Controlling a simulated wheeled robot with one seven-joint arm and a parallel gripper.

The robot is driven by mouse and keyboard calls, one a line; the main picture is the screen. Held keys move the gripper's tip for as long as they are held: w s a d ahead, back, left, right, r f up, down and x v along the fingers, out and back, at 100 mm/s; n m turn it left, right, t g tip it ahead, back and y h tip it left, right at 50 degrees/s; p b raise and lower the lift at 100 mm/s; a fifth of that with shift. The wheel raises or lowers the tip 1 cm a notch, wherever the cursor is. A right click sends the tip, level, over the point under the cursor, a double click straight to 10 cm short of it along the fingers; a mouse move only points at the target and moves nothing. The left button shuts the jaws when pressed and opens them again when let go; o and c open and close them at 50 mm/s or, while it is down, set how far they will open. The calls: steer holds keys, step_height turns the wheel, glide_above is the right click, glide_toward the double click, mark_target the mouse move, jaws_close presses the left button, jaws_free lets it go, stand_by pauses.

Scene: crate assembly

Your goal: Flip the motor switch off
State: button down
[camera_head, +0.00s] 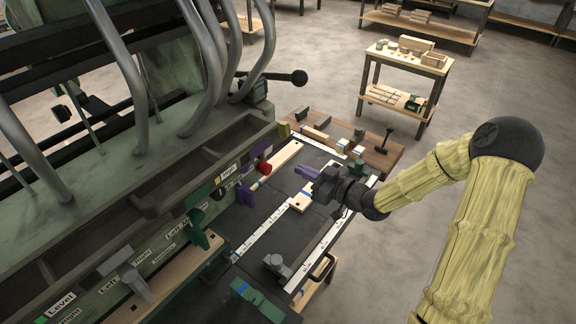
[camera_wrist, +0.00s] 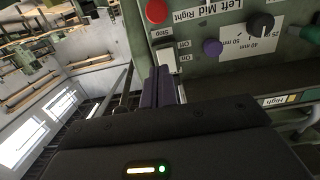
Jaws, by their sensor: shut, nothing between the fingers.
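In the wrist view, a pale switch (camera_wrist: 166,62) sits on the machine's grey-green panel, with small white labels beside it that appear upside down. A red stop button (camera_wrist: 156,11) is above it in the picture. My gripper (camera_wrist: 159,85) is shut and empty. Its purple fingertips appear just below the switch in the picture; whether they touch it I cannot tell. In the head view, my gripper (camera_head: 304,174) is in front of the panel, to the right of the red button (camera_head: 265,169). I cannot make out the switch there.
A purple knob (camera_wrist: 212,47) and a black dial (camera_wrist: 260,25) are close beside the switch. In the head view, a purple handle (camera_head: 242,193) sticks out from the panel. Below my gripper is a dark worktable with a white ruler (camera_head: 265,236) and wood pieces.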

steer(key=v, duration=0.2)
steer(key=f+b+v, duration=0.1)
steer(key=v, duration=0.1)
steer(key=shift+s+d, duration=0.2)
steer(key=shift+s, duration=0.2)
steer(key=s+d+f+m+g+h, duration=0.4)
steer(key=d+h, duration=0.4)
steer(key=h, duration=0.4)
steer(key=s+d+r+m+g+h, duration=0.1)
steer(key=s+r+m, duration=0.1)
steer(key=s, duration=0.5)
steer(key=s+d+r+m+g+h, duration=0.1)
steer(key=s+r+m+g, duration=0.1)
steer(key=s+m, duration=0.3)
steer(key=s, duration=0.2)
steer(key=shift+s, duration=0.3)
